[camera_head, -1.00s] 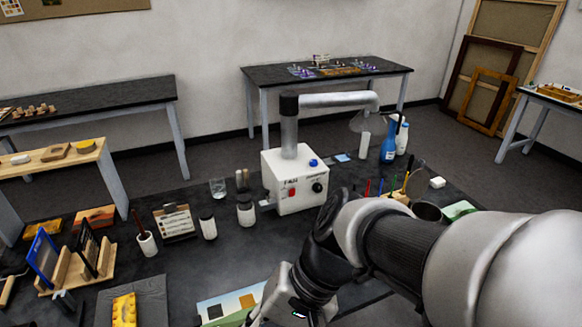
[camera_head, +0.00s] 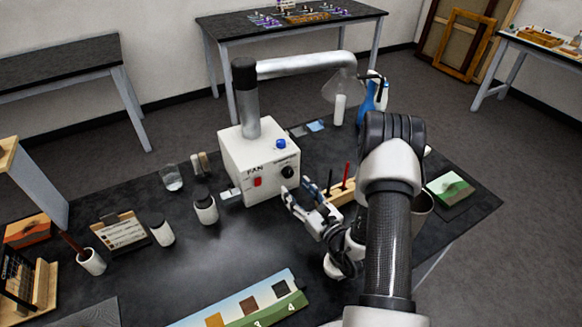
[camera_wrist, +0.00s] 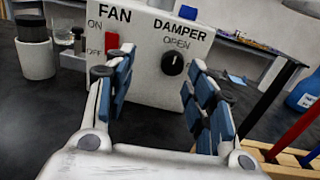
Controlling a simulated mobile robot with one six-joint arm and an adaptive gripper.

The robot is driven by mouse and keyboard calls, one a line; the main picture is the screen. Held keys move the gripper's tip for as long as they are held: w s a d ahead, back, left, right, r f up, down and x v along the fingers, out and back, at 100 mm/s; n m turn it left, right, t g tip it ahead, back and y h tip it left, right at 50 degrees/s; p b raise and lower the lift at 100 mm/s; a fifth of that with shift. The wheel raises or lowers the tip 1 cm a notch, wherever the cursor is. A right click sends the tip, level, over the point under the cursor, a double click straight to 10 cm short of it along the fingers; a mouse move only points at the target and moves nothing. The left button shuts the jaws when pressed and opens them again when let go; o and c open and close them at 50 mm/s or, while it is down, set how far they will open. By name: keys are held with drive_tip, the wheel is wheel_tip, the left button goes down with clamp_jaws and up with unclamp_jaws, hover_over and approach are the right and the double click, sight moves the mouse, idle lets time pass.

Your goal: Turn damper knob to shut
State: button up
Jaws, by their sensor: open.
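The damper knob (camera_wrist: 172,64) is a round black knob with a pale mark, under the words DAMPER and OPEN on the white fan box (camera_head: 243,165). In the head view the knob (camera_head: 288,172) is on the right part of the box's front face. My gripper (camera_head: 309,193) is open in front of that face, a short way from the knob. In the wrist view the blue-padded fingers of my gripper (camera_wrist: 158,96) are spread, with the knob between and beyond them, nearer the right finger. No contact with the knob shows. The lower label by the knob is hard to read.
A red fan switch (camera_wrist: 113,42) sits left of the knob. A wooden rack (camera_head: 343,190) with upright brushes stands close right of my gripper. Lidded jars (camera_head: 205,207) stand left of the box. A swatch board (camera_head: 247,305) lies in front. Dark tabletop between is clear.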

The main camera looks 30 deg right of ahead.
sight(289, 175)
drive_tip(key=shift+m+h, duration=0.4)
drive_tip(key=shift+h, duration=0.3)
drive_tip(key=w, duration=0.2)
drive_tip(key=w+d+f+b, duration=0.1)
drive_tip(key=w, duration=0.4)
drive_tip(key=shift+w+d+f, duration=0.1)
drive_tip(key=shift+d+f, duration=0.15)
drive_tip(key=shift+f, duration=0.05)
drive_tip(key=c, duration=1.1)
